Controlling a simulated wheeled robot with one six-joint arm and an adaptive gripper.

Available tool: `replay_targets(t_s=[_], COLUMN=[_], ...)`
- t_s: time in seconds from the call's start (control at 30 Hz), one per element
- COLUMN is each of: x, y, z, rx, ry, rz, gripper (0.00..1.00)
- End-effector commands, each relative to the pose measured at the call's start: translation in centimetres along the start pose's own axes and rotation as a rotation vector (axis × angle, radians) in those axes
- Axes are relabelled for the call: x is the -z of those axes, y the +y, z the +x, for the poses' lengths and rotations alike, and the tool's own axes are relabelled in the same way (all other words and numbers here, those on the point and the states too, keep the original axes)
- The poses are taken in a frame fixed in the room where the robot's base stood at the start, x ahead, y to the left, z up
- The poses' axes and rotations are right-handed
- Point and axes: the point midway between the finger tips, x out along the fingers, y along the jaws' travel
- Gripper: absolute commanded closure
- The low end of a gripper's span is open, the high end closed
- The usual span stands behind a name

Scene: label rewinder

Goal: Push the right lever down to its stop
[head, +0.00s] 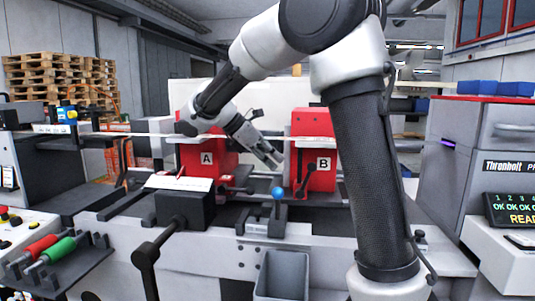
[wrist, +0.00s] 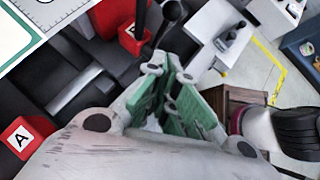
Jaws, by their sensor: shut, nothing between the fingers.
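The red block marked B (head: 316,163) stands right of centre in the head view. The right lever (head: 302,182), a dark rod, is at its front left side. In the wrist view, a dark rod with a black ball knob (wrist: 172,11) rises beside a red block (wrist: 133,37), past my fingertips. My gripper (head: 277,160) is shut and empty, just left of block B and above the lever's height. In the wrist view my gripper (wrist: 168,72) shows green finger pads. The tips look close to the lever, but I cannot tell whether they touch it.
The red block marked A (head: 206,158) stands to the left with its own dark lever (head: 236,190). A blue-knobbed lever (head: 278,193) stands in front, between the blocks. A grey bin (head: 282,276) hangs below. Red and green-handled tools (head: 55,248) lie at left.

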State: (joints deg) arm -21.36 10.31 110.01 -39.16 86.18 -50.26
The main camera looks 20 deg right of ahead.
Motion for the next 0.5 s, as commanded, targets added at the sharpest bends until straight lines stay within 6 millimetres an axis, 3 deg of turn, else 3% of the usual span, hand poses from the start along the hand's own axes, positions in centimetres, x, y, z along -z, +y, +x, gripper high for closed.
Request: replay_targets(t_s=[0.2,0.5], x=[-0.1,-2.6], y=[-0.1,0.0], z=[4.7,7.3], rx=[0.003,-0.001], ry=[-0.001,0.0], rz=[-0.001,0.001], gripper=[1.0,1.0])
